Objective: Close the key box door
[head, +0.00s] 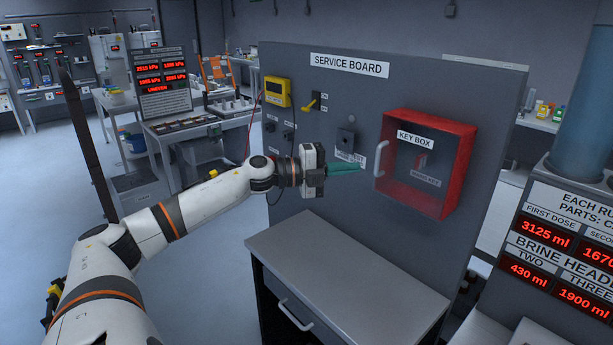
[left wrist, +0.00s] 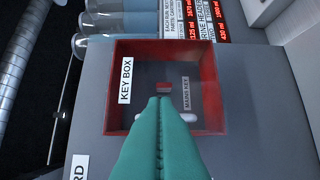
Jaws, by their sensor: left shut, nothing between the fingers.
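The red key box (head: 459,165) is mounted on the grey service board, with a "KEY BOX" label and a pale handle (head: 380,158) at its left side. The clear door looks to lie across the front of the box, but I cannot tell whether a small gap remains. My left gripper (head: 361,166) is shut and empty, its green fingers just left of the handle in the head view. In the left wrist view the fingertips (left wrist: 160,99) overlap the handle (left wrist: 181,118), partly hiding it; contact is unclear. My right gripper is not in view.
A grey cabinet top (head: 335,270) stands below the board. A yellow device (head: 277,92), a yellow-handled switch (head: 311,104) and a dark knob unit (head: 346,139) sit left of the box. Red number displays (head: 560,245) stand at the right. Open floor lies at the left.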

